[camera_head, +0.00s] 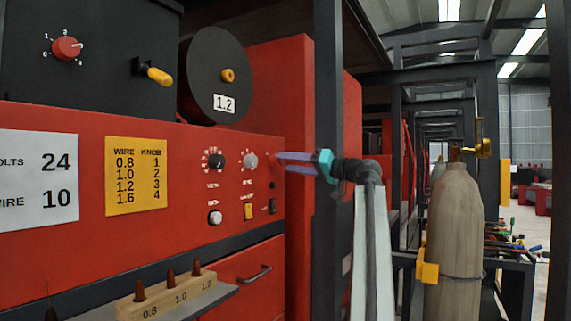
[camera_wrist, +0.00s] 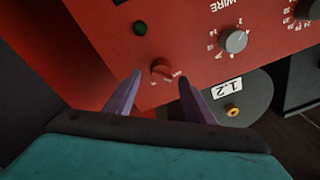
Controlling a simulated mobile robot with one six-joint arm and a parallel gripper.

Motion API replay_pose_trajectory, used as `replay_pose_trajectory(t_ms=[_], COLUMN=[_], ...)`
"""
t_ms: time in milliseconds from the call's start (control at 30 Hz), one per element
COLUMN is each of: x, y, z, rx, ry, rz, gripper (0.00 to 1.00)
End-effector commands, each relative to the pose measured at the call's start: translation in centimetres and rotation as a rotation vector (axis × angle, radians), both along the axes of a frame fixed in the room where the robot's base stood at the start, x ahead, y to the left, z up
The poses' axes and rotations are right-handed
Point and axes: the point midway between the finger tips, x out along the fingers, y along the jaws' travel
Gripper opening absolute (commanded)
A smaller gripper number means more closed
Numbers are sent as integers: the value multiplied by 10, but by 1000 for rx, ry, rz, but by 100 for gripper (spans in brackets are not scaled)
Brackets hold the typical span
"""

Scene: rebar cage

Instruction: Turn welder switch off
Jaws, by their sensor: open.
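The welder's red front panel (camera_head: 60,240) fills the left of the head view. In the wrist view a small red rotary switch (camera_wrist: 162,71) sits on the panel (camera_wrist: 195,70), with small pale marks beside it. Its exact setting is too small to read. My gripper (camera_wrist: 160,77) is open, its two purple fingers on either side of the switch in the picture. Contact cannot be told. In the head view my gripper (camera_head: 279,159) points left at the panel's right edge, and its fingers largely hide the switch there.
Grey (camera_head: 250,161) and black (camera_head: 216,160) knobs sit left of the fingers. A yellow switch (camera_head: 248,211) and black rocker (camera_head: 271,206) lie below. A wire spool (camera_head: 208,75) stands above. A dark post (camera_head: 328,230) and gas cylinder (camera_head: 455,225) are right.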

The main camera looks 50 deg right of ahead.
Motion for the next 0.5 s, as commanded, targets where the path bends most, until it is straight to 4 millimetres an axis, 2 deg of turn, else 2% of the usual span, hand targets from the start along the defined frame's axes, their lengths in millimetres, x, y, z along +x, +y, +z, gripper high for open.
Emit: replay_pose_trajectory(t_ms=[500], x=[-80], y=[-19], z=[-8], rx=[-1], ry=[0], rz=[-1], gripper=[49])
